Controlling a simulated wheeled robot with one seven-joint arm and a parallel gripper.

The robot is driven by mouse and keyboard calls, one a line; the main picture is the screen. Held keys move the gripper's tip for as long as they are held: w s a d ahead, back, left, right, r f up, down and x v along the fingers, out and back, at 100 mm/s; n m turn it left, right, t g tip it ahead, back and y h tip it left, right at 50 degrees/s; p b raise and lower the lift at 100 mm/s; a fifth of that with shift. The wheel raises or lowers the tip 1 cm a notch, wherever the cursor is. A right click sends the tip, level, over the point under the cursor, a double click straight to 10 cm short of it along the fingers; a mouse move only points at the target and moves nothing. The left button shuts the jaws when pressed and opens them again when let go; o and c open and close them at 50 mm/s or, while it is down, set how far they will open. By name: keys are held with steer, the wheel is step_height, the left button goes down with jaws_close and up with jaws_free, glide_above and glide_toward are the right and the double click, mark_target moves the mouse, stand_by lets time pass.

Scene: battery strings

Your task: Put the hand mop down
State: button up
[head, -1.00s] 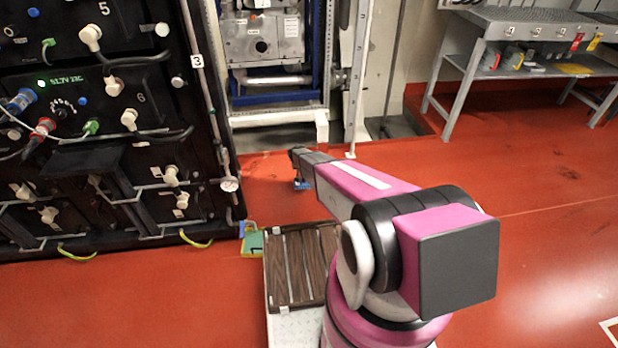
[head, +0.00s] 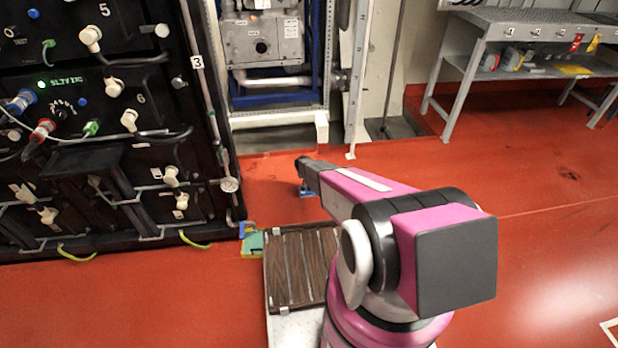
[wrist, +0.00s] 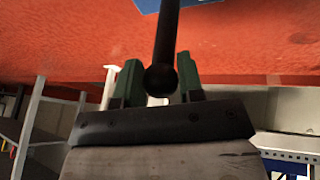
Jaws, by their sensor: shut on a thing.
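The hand mop shows in the wrist view as a dark handle (wrist: 166,35) with a round knob end, running up the picture between the two green fingers of my gripper (wrist: 160,78). My gripper is shut on this handle. A blue piece (wrist: 204,2), cut off by the top edge, appears to be the mop's head. In the head view a small blue part (head: 307,191) shows below the end of my arm, over the red floor. The fingers and the handle are mostly hidden there.
A dark battery rack (head: 110,150) with cables stands at the left. A green, yellow and blue item (head: 253,243) lies by its corner. A brown slatted tray (head: 300,265) is beside my arm. A grey bench (head: 520,25) stands back right. Red floor is open at right.

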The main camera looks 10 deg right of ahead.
steer(key=o, duration=0.8)
steer(key=shift+f, duration=0.1)
steer(key=shift+o, duration=0.2)
steer(key=shift+s+a+r, duration=0.1)
steer(key=shift+s+r, duration=0.15)
steer(key=shift+r, duration=0.45)
steer(key=v, duration=1)
steer(key=s+d+r+n+g+y, duration=0.1)
steer(key=s+r+g, duration=0.1)
steer(key=s+r, duration=1.4)
steer(key=s+d+r+g+y, duration=0.1)
steer(key=s+r+g+y, duration=0.1)
steer(key=s+r, duration=1.5)
steer(key=shift+s+d+r+n, duration=0.15)
steer(key=shift+s+d+n, duration=0.25)
steer(key=shift+s, duration=0.2)
